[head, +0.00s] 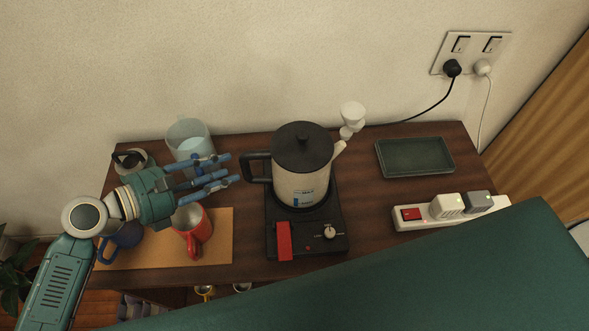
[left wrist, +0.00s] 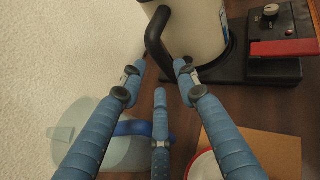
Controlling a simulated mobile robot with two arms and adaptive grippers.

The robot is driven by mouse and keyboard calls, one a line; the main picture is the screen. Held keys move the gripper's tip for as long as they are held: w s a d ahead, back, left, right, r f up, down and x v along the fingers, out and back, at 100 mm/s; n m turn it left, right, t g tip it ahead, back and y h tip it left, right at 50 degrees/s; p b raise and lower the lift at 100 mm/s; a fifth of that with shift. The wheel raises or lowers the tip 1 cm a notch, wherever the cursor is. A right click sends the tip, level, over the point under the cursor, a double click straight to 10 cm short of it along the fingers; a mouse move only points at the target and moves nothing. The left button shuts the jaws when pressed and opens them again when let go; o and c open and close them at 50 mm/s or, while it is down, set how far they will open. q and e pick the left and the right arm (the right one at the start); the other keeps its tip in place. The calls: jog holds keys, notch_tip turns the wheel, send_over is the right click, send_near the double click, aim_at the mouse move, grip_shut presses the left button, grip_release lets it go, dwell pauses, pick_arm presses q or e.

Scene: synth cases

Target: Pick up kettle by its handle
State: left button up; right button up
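The kettle (head: 300,184) has a pale body, a black lid and a black handle (head: 251,167) on its left side. It stands upright on a black base with a red switch (head: 284,240). My left gripper (head: 230,168) comes in from the left, its blue fingers spread and empty, tips just short of the handle. In the left wrist view the handle (left wrist: 155,38) lies just beyond the spread fingertips (left wrist: 160,72), and the kettle body (left wrist: 195,25) is behind it. Contact with the handle is not visible. My right gripper is not in view.
A clear pitcher (head: 189,140) stands behind my left gripper. A dark tray (head: 415,157) and a power strip (head: 410,223) lie right of the kettle.

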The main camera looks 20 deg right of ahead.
aim_at(244, 164)
pick_arm(q)
jog(key=x, duration=0.1)
jog(key=p+x, duration=0.1)
jog(key=x, duration=0.3)
jog(key=shift+d+r, duration=0.2)
jog(key=shift+r, duration=0.1)
jog(key=shift+w+d+f+p, duration=0.2)
jog(key=shift+d+f+p, duration=0.1)
jog(key=shift+d, duration=0.1)
jog(key=c, duration=0.8)
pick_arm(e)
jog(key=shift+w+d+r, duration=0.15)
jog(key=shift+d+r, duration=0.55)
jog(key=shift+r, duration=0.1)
pick_arm(q)
jog(key=shift+r, duration=0.35)
jog(key=shift+w, duration=0.1)
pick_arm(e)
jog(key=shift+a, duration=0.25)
